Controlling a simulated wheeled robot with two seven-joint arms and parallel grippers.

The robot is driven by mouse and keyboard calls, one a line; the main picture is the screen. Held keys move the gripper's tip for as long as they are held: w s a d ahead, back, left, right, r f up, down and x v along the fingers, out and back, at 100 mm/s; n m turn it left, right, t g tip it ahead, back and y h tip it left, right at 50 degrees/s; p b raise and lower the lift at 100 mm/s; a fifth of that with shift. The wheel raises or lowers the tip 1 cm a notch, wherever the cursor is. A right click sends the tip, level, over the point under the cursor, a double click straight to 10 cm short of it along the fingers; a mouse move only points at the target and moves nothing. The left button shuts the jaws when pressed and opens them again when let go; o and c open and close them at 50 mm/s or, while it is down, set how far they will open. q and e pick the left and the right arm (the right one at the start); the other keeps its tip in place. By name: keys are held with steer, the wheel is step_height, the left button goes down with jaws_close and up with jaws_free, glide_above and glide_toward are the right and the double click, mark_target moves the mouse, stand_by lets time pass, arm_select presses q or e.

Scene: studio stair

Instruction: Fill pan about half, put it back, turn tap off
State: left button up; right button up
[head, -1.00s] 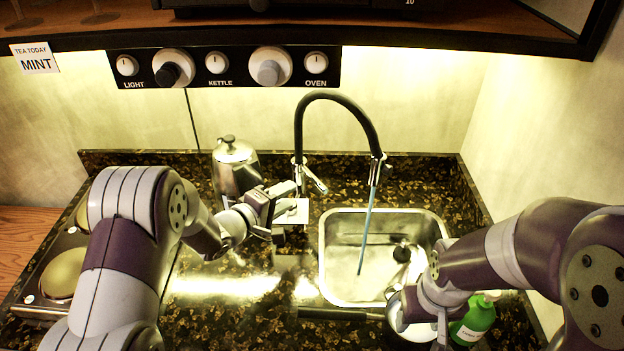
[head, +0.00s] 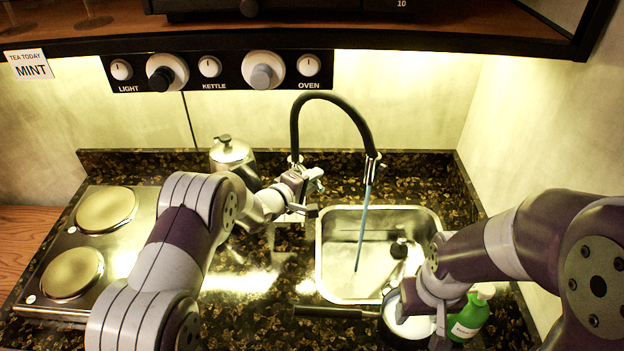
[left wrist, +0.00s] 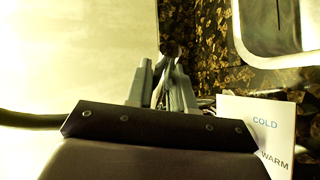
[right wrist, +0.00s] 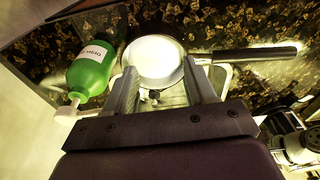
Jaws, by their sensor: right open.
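The pan (head: 402,338) stands on the counter in front of the sink, its dark handle (head: 335,312) pointing left. Its inside looks bright and whitish; I cannot tell a water level. The black-hosed tap (head: 335,98) runs a thin bluish stream (head: 363,235) into the sink (head: 385,212). My left gripper (head: 308,195) is at the tap's lever (head: 316,186). The left wrist view shows its fingers (left wrist: 160,85) close together around or beside the lever; a grip cannot be confirmed.
A green soap bottle (head: 470,318) stands close right of the pan. A metal kettle (head: 230,152) is behind my left arm. A hob with two plates (head: 105,209) is at left. A COLD/WARM card (left wrist: 258,130) sits by the tap.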

arm_select(q)
steer(key=shift+w+d+f+n+t+y+b, duration=0.1)
steer(key=shift+w+d+n+t+y+b, duration=0.2)
steer(key=shift+d+n+t+y+b, duration=0.5)
steer(key=shift+w+a+f+n+t+y+b, duration=0.1)
steer(key=shift+w+n+y+b, duration=0.3)
steer(key=shift+b, duration=0.75)
jaws_close()
steer(key=shift+d+r+n+y, duration=0.1)
steer(key=shift+r+n+y, duration=0.2)
steer(key=shift+y, duration=0.3)
steer(key=o, duration=0.8)
jaws_free()
steer(key=shift+f, duration=0.1)
steer(key=b+v, duration=0.2)
steer(key=v, duration=1)
steer(key=shift+s, duration=0.35)
